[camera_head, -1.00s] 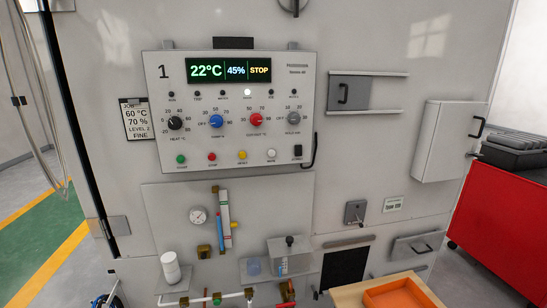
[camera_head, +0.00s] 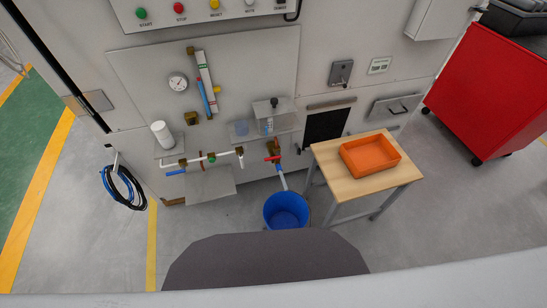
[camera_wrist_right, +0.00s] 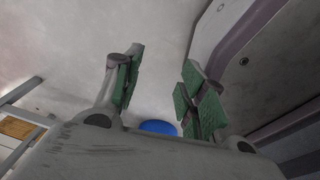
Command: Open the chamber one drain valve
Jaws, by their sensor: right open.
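A brass valve with a red handle (camera_head: 273,158) sits low on the chamber's front in the head view. A pale pipe (camera_head: 283,182) slants down from it to a blue bucket (camera_head: 286,211) on the floor. The handle is too small to tell its exact setting. To its left runs a white pipe (camera_head: 226,155) with a green knob (camera_head: 211,157) and a blue lever (camera_head: 176,172). My right gripper (camera_wrist_right: 160,75) is open and empty in the right wrist view, with the bucket (camera_wrist_right: 158,127) partly visible beyond it. Neither gripper shows in the head view.
A wooden table (camera_head: 345,188) with an orange tray (camera_head: 370,154) stands right of the bucket. A red cabinet (camera_head: 492,92) is at the far right. A coiled hose (camera_head: 124,187) hangs at the left. A small shelf (camera_head: 212,183) juts out below the white pipe.

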